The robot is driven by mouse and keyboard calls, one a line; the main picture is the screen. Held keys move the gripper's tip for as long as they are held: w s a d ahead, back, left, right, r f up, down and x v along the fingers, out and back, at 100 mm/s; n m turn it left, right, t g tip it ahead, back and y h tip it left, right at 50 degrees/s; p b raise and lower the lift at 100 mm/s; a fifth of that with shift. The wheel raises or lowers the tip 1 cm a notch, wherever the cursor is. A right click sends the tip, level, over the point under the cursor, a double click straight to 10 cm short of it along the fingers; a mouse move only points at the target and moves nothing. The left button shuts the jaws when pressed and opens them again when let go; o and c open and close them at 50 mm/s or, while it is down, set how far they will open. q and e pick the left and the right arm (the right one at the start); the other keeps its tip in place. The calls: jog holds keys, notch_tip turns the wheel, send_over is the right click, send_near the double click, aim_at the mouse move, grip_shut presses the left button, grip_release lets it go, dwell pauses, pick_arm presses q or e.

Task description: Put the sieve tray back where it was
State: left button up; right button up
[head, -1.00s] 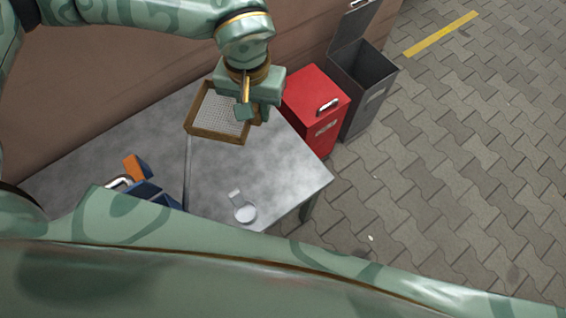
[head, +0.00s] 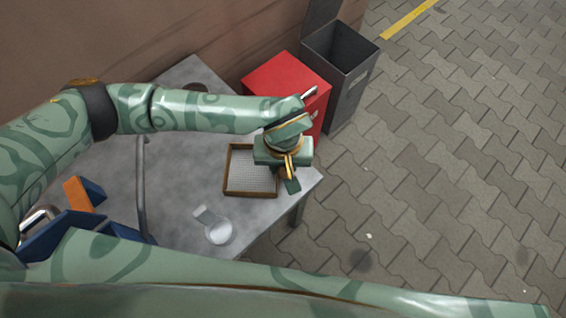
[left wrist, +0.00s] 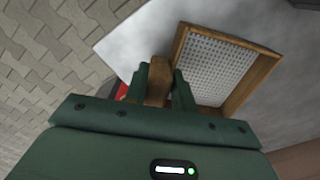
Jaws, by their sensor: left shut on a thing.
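The sieve tray (head: 246,172) is a square wooden frame with a pale perforated mesh, and it looks empty. It is over the right part of the grey metal table (head: 178,180); I cannot tell if it touches the top. My left gripper (head: 291,181) is at the tray's right side. In the left wrist view, the fingers (left wrist: 160,86) are shut on the tray's short wooden handle, with the mesh (left wrist: 212,68) to the right. The fingertips partly hide the handle. My right gripper is not in view.
A clear round dish with a tab (head: 219,232) lies near the table's front edge. A blue bin (head: 62,228) and an orange block (head: 77,194) are at the left. A red box (head: 283,80) and an open grey bin (head: 341,70) stand behind the table. Paving lies right.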

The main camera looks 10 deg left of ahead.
pick_arm(q)
jog(key=shift+f, duration=0.15)
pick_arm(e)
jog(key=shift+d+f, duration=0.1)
pick_arm(q)
jog(key=shift+f, duration=0.1)
jog(key=o, duration=1)
jog(key=shift+o, duration=0.2)
notch_tip(320, 180, up, 12)
jog(key=p, duration=0.5)
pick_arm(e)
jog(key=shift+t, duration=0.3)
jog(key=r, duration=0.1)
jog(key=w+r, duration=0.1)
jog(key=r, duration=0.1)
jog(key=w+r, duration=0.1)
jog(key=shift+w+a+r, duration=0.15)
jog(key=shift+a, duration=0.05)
